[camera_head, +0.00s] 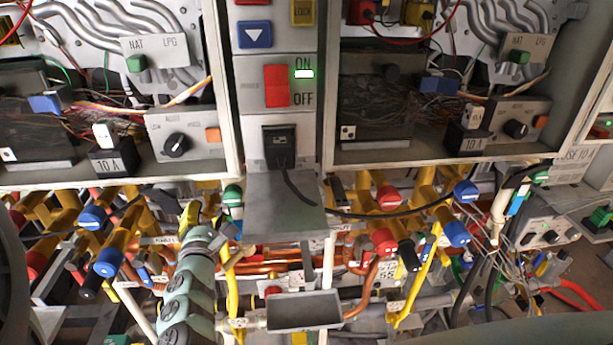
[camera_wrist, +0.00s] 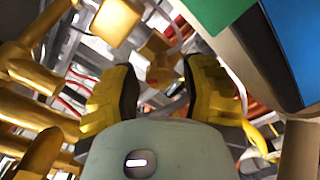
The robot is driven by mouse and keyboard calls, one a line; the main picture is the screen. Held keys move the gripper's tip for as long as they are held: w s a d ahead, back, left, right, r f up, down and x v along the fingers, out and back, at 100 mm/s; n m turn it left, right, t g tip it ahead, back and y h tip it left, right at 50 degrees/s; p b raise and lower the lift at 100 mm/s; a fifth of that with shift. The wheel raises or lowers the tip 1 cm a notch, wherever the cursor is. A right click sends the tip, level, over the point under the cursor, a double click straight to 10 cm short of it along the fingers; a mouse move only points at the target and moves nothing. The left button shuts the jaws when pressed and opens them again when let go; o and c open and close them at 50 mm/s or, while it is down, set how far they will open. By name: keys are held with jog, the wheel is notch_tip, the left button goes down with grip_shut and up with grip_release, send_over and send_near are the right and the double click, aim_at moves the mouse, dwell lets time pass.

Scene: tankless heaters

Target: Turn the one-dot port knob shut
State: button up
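My pale green arm ends in my gripper (camera_head: 192,216) among the yellow pipes at lower left of centre in the head view. In the wrist view my gripper (camera_wrist: 158,78) has two yellow, dark-padded fingers spread apart, with no knob held between them. A knob with a green and white cap (camera_head: 233,197) is just right of my gripper in the head view. Blue knobs (camera_head: 92,217) and (camera_head: 108,262) are to its left; red knobs (camera_head: 383,241) and (camera_head: 387,198) are to its right. I cannot make out dot marks, so I cannot tell which is the one-dot port knob.
A grey shelf (camera_head: 282,222) and a lower grey tray (camera_head: 305,311) stand right of my gripper. Yellow pipes (camera_wrist: 35,75) crowd the left of the wrist view. Green (camera_wrist: 217,12) and blue (camera_wrist: 297,42) surfaces fill its upper right. Free room is tight.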

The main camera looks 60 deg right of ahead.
grip_shut()
jog(key=shift+w+m, duration=0.1)
jog(key=shift+m, duration=0.3)
jog(key=m+b, duration=0.3)
jog(key=shift+a+f+m, duration=0.1)
jog(key=shift+f+m, duration=0.05)
jog(key=shift+m, duration=0.25)
jog(key=m+b, duration=0.3)
jog(key=m, duration=0.2)
jog(key=shift+m, duration=0.3)
jog(key=shift+o, duration=1.4)
grip_release()
